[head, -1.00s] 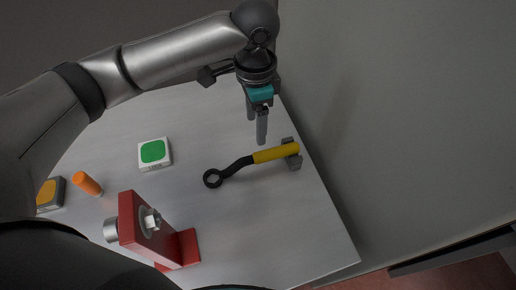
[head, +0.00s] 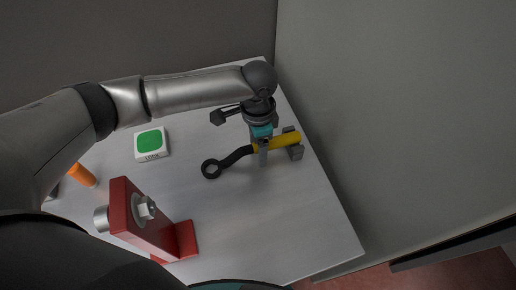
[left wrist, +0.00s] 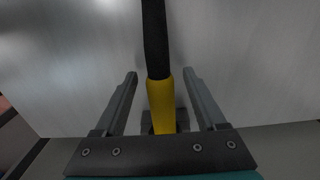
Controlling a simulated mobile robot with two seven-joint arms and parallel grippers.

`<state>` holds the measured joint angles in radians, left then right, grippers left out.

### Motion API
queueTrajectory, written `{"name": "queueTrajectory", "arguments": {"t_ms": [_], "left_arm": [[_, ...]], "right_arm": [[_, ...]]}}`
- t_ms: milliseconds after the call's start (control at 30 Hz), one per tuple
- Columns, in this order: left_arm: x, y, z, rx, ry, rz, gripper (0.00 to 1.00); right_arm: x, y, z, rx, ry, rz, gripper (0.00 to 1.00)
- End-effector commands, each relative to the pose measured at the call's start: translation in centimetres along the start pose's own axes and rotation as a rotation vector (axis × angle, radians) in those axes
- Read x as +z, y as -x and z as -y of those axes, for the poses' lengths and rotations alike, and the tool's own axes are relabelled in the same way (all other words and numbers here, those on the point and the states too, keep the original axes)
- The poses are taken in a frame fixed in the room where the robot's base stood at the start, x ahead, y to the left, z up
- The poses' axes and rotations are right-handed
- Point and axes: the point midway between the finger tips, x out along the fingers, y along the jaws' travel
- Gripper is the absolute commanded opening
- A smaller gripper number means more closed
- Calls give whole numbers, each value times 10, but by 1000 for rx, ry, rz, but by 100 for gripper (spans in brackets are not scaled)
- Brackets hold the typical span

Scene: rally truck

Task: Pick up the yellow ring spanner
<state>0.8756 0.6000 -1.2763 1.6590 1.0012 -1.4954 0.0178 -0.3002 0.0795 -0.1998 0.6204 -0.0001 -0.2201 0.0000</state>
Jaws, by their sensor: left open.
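The ring spanner has a yellow handle and a black shaft with a ring end. In the head view the spanner (head: 282,143) lies with its ring to the left and its handle on a grey rest (head: 294,151) at the table's right side. My left gripper (head: 262,157) is down at the handle, near where yellow meets black. In the left wrist view the spanner (left wrist: 160,100) runs between the two open fingers of my left gripper (left wrist: 159,76), with a gap on each side. The rest is partly hidden behind the handle there. My right gripper is not in view.
A red bracket (head: 150,225) with a bolt stands at the front of the table (head: 270,220). A white box with a green top (head: 151,143) marked LOCK and an orange cylinder (head: 82,175) are to the left. A wall (head: 400,120) rises beyond the right edge.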

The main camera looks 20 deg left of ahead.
Motion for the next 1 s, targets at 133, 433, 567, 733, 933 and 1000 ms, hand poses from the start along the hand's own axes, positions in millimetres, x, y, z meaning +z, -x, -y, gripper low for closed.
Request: {"name": "queueTrajectory", "arguments": {"t_ms": [133,433,567,733,933,1000], "left_arm": [[0,-1,0,0,0,-1,73],[0,0,0,0,0,-1,48],[0,0,0,-1,0,-1,34],[0,0,0,-1,0,-1,14],[0,0,0,-1,0,-1,0],[0,0,0,-1,0,-1,0]], "right_arm": [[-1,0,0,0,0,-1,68],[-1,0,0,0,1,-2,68],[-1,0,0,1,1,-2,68],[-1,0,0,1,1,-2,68],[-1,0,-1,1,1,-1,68],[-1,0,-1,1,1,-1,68]]}}
